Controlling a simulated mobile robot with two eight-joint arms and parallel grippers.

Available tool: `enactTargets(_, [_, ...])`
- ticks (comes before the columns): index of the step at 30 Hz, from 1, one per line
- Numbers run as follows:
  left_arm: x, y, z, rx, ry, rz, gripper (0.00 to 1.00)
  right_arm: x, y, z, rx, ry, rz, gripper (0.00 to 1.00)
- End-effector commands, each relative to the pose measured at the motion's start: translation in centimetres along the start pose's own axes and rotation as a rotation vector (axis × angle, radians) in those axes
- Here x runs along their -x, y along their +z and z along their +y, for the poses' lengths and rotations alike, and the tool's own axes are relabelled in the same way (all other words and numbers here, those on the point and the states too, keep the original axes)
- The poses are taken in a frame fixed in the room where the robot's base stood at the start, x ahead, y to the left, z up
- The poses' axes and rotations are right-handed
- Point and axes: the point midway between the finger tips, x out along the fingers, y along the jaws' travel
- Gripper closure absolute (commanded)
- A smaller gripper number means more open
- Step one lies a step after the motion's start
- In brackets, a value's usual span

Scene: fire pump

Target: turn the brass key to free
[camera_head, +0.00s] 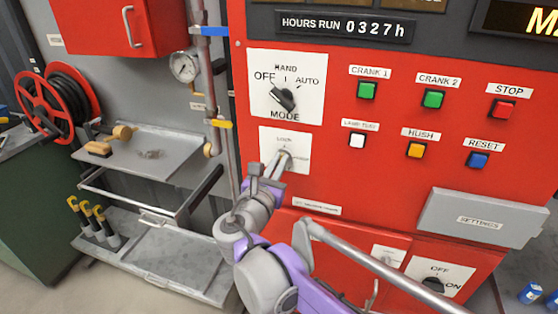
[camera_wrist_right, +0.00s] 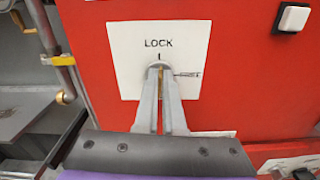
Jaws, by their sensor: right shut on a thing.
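A white lock plate (camera_head: 270,145) with a LOCK mark is on the red panel, below the mode switch. It fills the upper middle of the right wrist view (camera_wrist_right: 125,65). My right gripper (camera_head: 281,160) reaches up to the plate's keyhole. In the wrist view its two fingers (camera_wrist_right: 160,78) are closed on the brass key (camera_wrist_right: 160,84), of which only a thin upright strip shows between them. The key's strip lines up with the tick under LOCK. A second small mark right of the keyhole is too blurred to read. My left gripper is not in view.
The mode switch (camera_head: 283,98) is just above the plate. Push buttons, including a white one (camera_head: 357,141), are to the right. A vertical pipe with a gauge (camera_head: 185,66) runs close on the left. A grey rail (camera_head: 380,270) crosses low in front of the panel.

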Motion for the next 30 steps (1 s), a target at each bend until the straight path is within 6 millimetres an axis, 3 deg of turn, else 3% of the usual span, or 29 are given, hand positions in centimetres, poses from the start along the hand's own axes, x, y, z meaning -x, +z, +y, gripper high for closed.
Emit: enactTargets(30, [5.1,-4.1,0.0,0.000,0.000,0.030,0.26,0.0,-0.1,-0.6,-0.934,-0.001,-0.001,1.00])
